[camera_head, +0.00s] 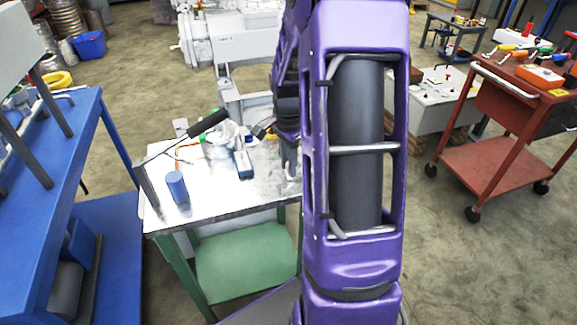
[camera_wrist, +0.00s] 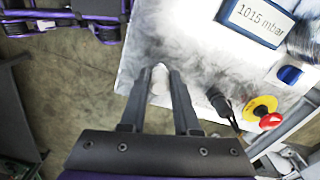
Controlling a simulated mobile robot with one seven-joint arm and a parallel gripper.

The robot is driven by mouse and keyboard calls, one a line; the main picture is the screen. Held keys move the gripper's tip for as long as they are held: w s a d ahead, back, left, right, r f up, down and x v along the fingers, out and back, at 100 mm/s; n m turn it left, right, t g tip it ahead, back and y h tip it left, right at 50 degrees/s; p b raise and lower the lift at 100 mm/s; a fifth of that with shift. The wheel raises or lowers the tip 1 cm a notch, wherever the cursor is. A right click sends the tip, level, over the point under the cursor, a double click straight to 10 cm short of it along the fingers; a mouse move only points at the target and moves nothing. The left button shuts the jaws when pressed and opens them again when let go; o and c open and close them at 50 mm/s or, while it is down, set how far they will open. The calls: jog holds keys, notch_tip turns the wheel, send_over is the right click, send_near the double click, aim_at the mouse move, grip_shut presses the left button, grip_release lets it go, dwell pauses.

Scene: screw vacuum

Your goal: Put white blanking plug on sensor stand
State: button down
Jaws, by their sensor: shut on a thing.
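My gripper (camera_wrist: 162,74) points over the metal tabletop in the wrist view, its two dark fingers closed around a small white piece. That piece looks like the white blanking plug (camera_wrist: 160,80), and only a part of it shows between the fingertips. A gauge box (camera_wrist: 258,22) with a blue frame reads 1015 mbar at the upper right. I cannot tell for sure which thing is the sensor stand. In the head view my gripper is mostly hidden by my purple arm, and the plug cannot be made out.
The metal-topped table (camera_head: 168,216) carries a blue cylinder (camera_head: 177,187) and a black-handled tool (camera_head: 208,123). A black fitting (camera_wrist: 219,101) and a red button on a yellow base (camera_wrist: 262,110) lie right of my gripper. A red cart (camera_head: 490,160) stands apart at the right.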

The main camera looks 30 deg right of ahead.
jog(key=shift+f, duration=0.2)
jog(key=shift+f, duration=0.15)
jog(key=c, duration=0.6)
grip_release()
jog(key=shift+c, duration=0.2)
notch_tip(320, 180, up, 12)
jog(key=p, duration=0.2)
jog(key=shift+r, duration=0.2)
